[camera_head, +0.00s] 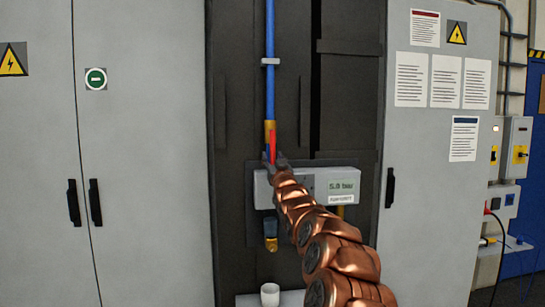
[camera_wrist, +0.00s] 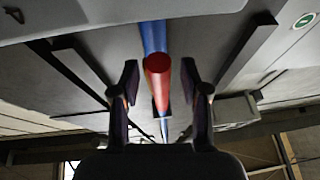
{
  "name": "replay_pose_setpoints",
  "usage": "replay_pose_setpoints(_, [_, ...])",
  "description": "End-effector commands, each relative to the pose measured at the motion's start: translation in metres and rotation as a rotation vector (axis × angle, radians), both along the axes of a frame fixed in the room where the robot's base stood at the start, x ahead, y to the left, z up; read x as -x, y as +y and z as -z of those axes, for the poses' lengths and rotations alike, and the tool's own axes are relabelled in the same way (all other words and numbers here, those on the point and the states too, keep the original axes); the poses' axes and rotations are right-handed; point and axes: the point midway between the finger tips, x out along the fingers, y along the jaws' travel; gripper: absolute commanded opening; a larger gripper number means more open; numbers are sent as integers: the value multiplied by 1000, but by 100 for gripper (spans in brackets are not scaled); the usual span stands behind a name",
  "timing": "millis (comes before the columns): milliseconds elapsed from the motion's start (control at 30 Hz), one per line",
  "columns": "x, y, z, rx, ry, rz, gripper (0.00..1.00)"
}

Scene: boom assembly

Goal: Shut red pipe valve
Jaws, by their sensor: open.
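The red valve handle (camera_head: 272,143) points along the vertical blue pipe (camera_head: 270,88), just below a brass fitting (camera_head: 270,127). My gripper (camera_head: 274,160) is at the handle's lower part, in front of the grey gauge box. In the wrist view the round end of the red handle (camera_wrist: 157,63) shows between the two dark fingers of my gripper (camera_wrist: 160,78). The fingers are apart, with a gap on each side of the handle. The blue pipe (camera_wrist: 153,35) runs behind it. The valve body is hidden behind my gripper and the handle.
Grey cabinet doors (camera_head: 145,150) stand to the left, and another grey cabinet (camera_head: 430,200) stands to the right. A white cup (camera_head: 270,293) is below on a ledge.

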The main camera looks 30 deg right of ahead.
Motion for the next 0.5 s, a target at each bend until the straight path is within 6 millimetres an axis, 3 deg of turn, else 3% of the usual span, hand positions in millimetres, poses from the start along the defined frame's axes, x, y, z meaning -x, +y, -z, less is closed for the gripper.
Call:
replay_pose_setpoints(400, [-3,-1,-2,-1,0,1,45])
replay_pose_setpoints(500, [-3,-1,-1,-1,0,1,36])
